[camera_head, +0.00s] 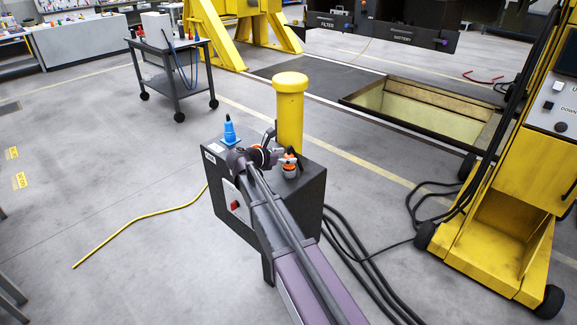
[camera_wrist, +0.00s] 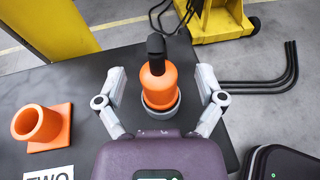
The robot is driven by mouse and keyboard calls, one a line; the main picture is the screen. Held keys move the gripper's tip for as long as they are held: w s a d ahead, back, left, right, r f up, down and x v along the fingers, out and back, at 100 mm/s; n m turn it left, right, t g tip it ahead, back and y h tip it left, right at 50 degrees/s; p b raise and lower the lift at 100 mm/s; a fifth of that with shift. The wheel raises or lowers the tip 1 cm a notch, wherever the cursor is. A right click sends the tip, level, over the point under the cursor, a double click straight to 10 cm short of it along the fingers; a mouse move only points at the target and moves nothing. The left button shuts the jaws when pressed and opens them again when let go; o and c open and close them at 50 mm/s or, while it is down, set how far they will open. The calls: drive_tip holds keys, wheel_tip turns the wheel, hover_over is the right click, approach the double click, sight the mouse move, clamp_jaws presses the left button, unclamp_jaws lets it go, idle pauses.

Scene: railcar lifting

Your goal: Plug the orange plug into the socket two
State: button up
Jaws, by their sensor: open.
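The orange plug (camera_wrist: 159,84) stands upright with a black cable end on top, in a grey ring on the dark box top. It also shows in the head view (camera_head: 289,168), near the box's right side. My gripper (camera_wrist: 161,74) is open, with one finger on each side of the plug; I cannot tell whether they touch it. Socket two (camera_wrist: 38,125) is an orange, empty, tilted tube on a square orange base, left of the plug in the wrist view. A white label reading TWO (camera_wrist: 48,173) lies beside it. My arm hides part of the box in the head view.
A blue plug (camera_head: 229,130) stands on a blue base at the box's (camera_head: 310,185) far left. A yellow post (camera_head: 290,105) rises close behind. Black cables (camera_head: 350,250) run along the floor to the right, near a yellow lifting unit (camera_head: 500,220).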

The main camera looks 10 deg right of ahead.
drive_tip(key=shift+w+d+f, duration=0.15)
drive_tip(key=shift+w+d, duration=0.1)
drive_tip(key=shift+d, duration=0.25)
clamp_jaws()
